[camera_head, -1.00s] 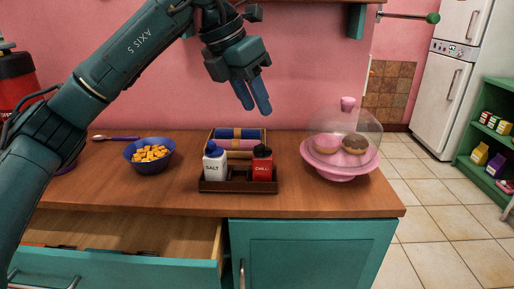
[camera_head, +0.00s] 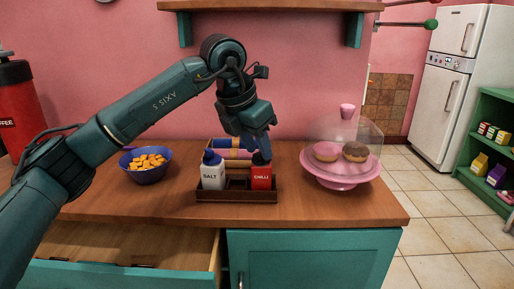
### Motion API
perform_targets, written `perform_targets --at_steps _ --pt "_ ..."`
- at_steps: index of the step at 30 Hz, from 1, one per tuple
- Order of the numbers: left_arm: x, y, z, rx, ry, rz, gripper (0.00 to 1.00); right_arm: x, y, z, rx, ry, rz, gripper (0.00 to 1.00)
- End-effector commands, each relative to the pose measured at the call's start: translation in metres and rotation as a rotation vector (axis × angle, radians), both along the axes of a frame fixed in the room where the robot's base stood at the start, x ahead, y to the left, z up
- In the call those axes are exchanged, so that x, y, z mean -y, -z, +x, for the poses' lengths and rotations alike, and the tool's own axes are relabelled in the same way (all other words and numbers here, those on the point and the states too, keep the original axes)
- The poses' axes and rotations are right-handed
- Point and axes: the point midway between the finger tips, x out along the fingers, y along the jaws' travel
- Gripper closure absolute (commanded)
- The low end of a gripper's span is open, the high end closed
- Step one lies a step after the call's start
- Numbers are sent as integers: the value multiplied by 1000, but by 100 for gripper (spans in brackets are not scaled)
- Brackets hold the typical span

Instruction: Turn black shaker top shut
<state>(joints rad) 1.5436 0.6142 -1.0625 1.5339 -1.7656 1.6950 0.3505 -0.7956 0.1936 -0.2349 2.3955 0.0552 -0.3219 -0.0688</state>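The red chilli shaker (camera_head: 261,181) stands upright in the right part of a dark wooden caddy (camera_head: 237,197) on the counter. Its black top (camera_head: 261,159) is partly hidden by my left gripper (camera_head: 260,149). That gripper points down with its blue fingers right at the black top. I cannot tell whether the fingers touch or grip it. The white salt shaker (camera_head: 213,178) with a blue top stands to the left in the same caddy. My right gripper is not in view.
Rolled cloths (camera_head: 232,148) lie behind the shakers. A blue bowl of orange pieces (camera_head: 146,174) stands left, and a pink cake stand (camera_head: 342,180) with a clear dome right. An open drawer (camera_head: 120,277) juts out below the counter. A wall shelf (camera_head: 270,6) hangs above.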

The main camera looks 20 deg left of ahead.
Motion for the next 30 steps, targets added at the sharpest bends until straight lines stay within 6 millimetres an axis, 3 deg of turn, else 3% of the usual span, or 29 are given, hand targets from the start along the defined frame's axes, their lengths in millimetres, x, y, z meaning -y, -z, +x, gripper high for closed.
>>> perform_targets --at_steps 10,23,30 --pt "1 5 2 -1 0 0 66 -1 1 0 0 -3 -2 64" --pt "1 4 2 0 0 0 100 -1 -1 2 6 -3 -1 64" --pt "1 4 2 0 2 0 100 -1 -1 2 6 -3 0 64"
